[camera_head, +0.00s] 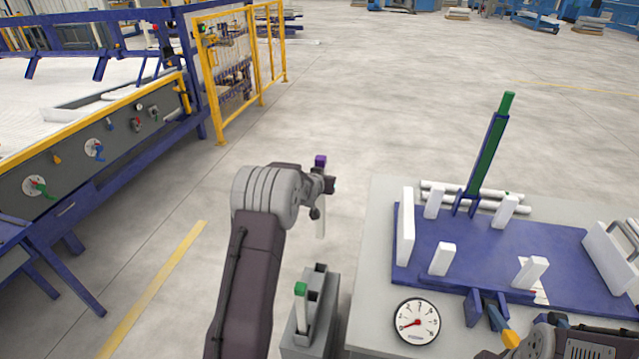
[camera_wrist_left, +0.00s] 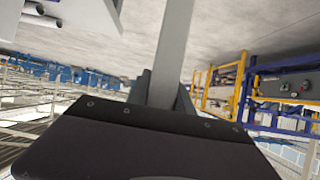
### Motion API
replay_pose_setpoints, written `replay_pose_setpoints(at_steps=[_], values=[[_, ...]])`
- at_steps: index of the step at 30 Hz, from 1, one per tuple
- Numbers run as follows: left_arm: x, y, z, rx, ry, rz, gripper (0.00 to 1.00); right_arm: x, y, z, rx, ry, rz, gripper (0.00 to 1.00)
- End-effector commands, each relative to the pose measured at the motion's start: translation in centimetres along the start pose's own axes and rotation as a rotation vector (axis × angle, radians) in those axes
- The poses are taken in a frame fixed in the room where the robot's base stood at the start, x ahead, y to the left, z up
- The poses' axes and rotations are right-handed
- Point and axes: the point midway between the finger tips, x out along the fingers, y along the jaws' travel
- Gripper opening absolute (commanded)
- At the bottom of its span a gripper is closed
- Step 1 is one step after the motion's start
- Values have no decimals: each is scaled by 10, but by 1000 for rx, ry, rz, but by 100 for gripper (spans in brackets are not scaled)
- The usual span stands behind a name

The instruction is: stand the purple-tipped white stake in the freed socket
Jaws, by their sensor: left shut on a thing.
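The white stake (camera_head: 320,222) with a purple tip (camera_head: 320,160) hangs roughly upright in my left gripper (camera_head: 320,185), which is shut on it. Stake and gripper are in the air, left of the table and beyond the grey stand. In the left wrist view the stake is a pale bar (camera_wrist_left: 172,55) running up from the gripper. The grey stand (camera_head: 325,310) holds a green-tipped white stake (camera_head: 301,305); dark block-like parts show behind it. I cannot make out an empty socket clearly. My right arm shows at the lower right; its fingertips are not clear.
The table carries a blue base (camera_head: 470,245) with several short white posts and a tall green bar (camera_head: 489,150) leaning in a blue holder. White pipes (camera_head: 430,186) lie behind it. A round gauge (camera_head: 417,321) sits at the near edge. Open floor lies beyond my left gripper.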

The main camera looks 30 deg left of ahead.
Motion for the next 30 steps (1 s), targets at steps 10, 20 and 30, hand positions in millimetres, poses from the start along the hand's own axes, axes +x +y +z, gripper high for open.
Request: replay_pose_setpoints(at_steps=[10,20,30], values=[[-8,0,-16,-1,2,0,0,-14,0,-1,0,0,0,36],[-24,0,-46,0,3,0,0,-40,-1,-4,0,0,0,36],[-40,0,-75,0,2,0,0,-67,-1,-7,0,0,0,36]])
